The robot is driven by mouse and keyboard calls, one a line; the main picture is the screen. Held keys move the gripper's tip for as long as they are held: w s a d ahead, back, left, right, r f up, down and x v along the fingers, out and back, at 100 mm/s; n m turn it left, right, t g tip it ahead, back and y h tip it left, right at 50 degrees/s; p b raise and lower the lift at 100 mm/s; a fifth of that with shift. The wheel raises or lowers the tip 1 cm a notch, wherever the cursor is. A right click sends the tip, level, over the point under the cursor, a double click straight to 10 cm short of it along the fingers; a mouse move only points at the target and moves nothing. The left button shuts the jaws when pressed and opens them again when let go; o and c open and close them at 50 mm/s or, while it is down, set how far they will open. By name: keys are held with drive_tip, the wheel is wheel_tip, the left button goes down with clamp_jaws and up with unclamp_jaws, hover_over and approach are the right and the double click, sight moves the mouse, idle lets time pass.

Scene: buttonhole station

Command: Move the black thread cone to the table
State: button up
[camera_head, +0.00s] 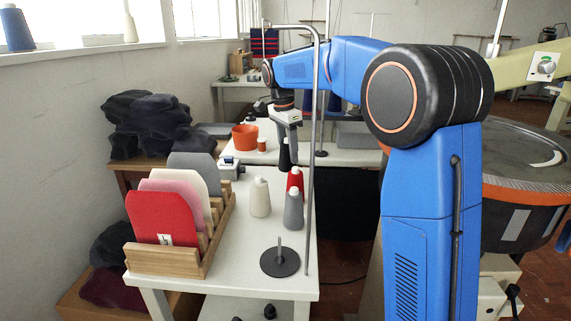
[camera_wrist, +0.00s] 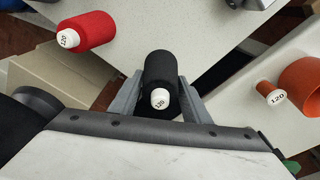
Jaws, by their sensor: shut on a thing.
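The black thread cone (camera_head: 284,152) is between the fingers of my gripper (camera_head: 290,150), behind the red cone in the head view. In the wrist view the black cone (camera_wrist: 160,70) shows its white labelled tip toward the camera, with a grey finger of my gripper (camera_wrist: 160,88) on each side. My gripper is shut on it. Whether its base touches a surface is hard to tell. The white table (camera_head: 235,250) stands in front, with a second white table (camera_head: 355,157) behind it.
A red cone (camera_head: 295,180), grey cone (camera_head: 294,210) and cream cone (camera_head: 260,197) stand near the gripper. A metal pole (camera_head: 312,200), black spindle base (camera_head: 280,262) and wooden rack (camera_head: 190,257) are close by. An orange pot (camera_head: 245,137) and orange spool (camera_head: 262,145) stand behind.

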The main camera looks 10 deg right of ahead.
sight(289, 160)
drive_tip(key=shift+f, duration=1.8)
drive_tip(key=shift+f, duration=0.1)
drive_tip(key=o, duration=1.1)
